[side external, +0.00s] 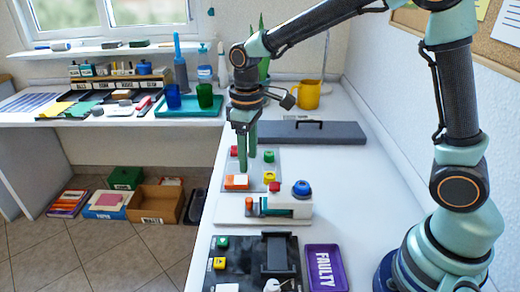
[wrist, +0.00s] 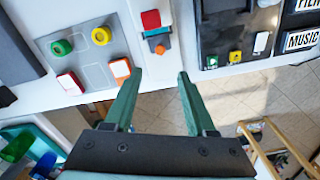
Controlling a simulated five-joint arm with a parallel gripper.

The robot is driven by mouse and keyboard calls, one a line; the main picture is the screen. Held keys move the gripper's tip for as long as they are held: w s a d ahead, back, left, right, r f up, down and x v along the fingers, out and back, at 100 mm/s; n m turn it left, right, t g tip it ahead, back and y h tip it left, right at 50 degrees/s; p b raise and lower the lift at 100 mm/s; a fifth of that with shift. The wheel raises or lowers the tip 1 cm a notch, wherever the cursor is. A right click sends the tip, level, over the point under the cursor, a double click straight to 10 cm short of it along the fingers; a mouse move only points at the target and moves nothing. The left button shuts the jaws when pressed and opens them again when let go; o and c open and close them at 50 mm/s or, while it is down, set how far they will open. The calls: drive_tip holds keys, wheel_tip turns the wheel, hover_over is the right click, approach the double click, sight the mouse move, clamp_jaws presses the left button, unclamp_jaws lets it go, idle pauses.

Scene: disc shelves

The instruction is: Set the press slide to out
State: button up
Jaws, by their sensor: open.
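A slide unit with an orange end knob (side external: 249,204) and a teal-and-white body (side external: 285,208) sits on a white base on the white bench in the side view. I take it for the press slide, though no label shows. In the wrist view its orange knob (wrist: 160,49) and blue slot (wrist: 157,32) appear just beyond my fingertips. My gripper (side external: 247,171) points down over the grey button panel behind the slide, fingers apart and empty. The wrist view also shows my gripper (wrist: 159,74) with nothing between its fingers. Whether the slide is in or out I cannot tell.
The grey panel (side external: 259,158) carries red, green, yellow and orange controls. A blue dome button (side external: 301,188) stands beside the slide. A black panel (side external: 235,248) with a black block and a purple FAULTY tray (side external: 325,268) lie nearer the camera. The bench edge drops to the floor.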

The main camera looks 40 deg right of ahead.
sight(249, 200)
wheel_tip(249, 200, down, 12)
drive_tip(key=shift+f, duration=0.1)
idle(0.5)
clamp_jaws()
idle(1.3)
